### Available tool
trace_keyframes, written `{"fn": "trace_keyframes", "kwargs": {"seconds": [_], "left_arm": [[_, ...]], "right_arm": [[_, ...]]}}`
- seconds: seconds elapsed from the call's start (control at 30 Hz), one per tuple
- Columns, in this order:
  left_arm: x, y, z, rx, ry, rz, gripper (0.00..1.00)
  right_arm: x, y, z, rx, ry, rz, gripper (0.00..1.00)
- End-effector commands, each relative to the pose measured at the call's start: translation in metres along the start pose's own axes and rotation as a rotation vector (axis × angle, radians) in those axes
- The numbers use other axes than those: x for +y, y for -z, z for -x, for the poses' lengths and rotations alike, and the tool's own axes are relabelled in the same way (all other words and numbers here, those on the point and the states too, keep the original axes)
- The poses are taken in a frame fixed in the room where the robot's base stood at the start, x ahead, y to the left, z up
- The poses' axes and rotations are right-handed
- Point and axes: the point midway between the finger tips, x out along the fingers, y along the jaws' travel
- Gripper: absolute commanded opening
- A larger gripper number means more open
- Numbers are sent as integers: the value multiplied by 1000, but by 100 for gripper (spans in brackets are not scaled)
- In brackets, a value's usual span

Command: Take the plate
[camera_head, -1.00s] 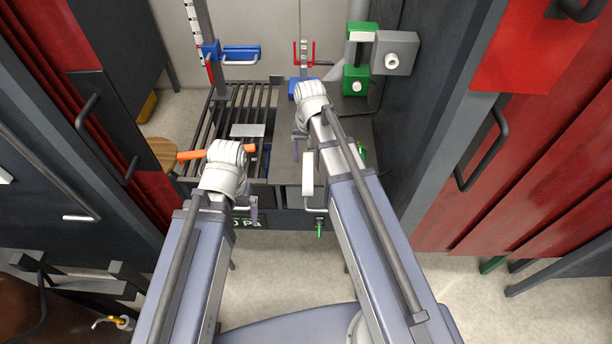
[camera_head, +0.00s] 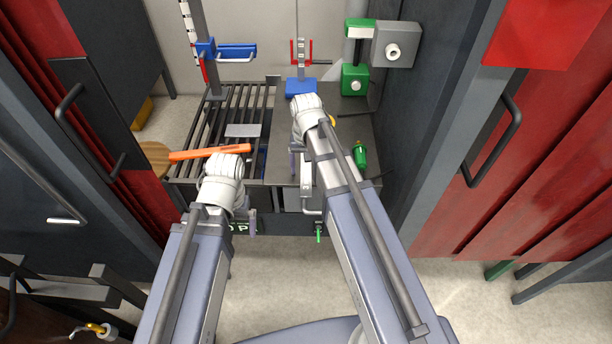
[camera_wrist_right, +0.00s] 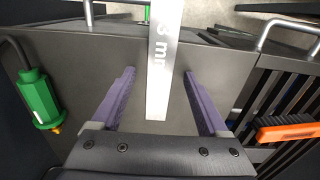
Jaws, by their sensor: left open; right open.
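A narrow metal plate marked "3 mm" (camera_wrist_right: 165,50) lies over the grey bench top in the right wrist view. It also shows in the head view (camera_head: 306,176), partly hidden by my right arm. My right gripper (camera_wrist_right: 159,76) is open, with one purple finger on each side of the plate's end and visible gaps between. In the head view my right gripper (camera_head: 300,158) is over the bench, mostly hidden by its own wrist. My left gripper (camera_head: 250,222) is open and empty near the bench's front edge, left of the right one.
A slatted grill (camera_head: 205,148) with a grey rectangular piece (camera_head: 243,130) and an orange-handled brush (camera_head: 210,153) is on the left. A green tool (camera_head: 360,155) lies right of my right gripper. Blue and green fixtures stand behind. Dark walls and red curtains flank the booth.

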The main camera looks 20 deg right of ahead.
Motion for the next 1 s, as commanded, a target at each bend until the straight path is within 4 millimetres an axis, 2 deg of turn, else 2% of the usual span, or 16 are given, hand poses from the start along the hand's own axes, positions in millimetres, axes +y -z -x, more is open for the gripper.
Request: {"fn": "trace_keyframes", "kwargs": {"seconds": [0.07, 0.73, 1.0], "left_arm": [[0, 0, 1, 0, 0, 0, 100], [0, 0, 1, 0, 0, 0, 100], [0, 0, 1, 0, 0, 0, 100]], "right_arm": [[0, 0, 1, 0, 0, 0, 76], [0, 0, 1, 0, 0, 0, 1], [0, 0, 1, 0, 0, 0, 0]]}}
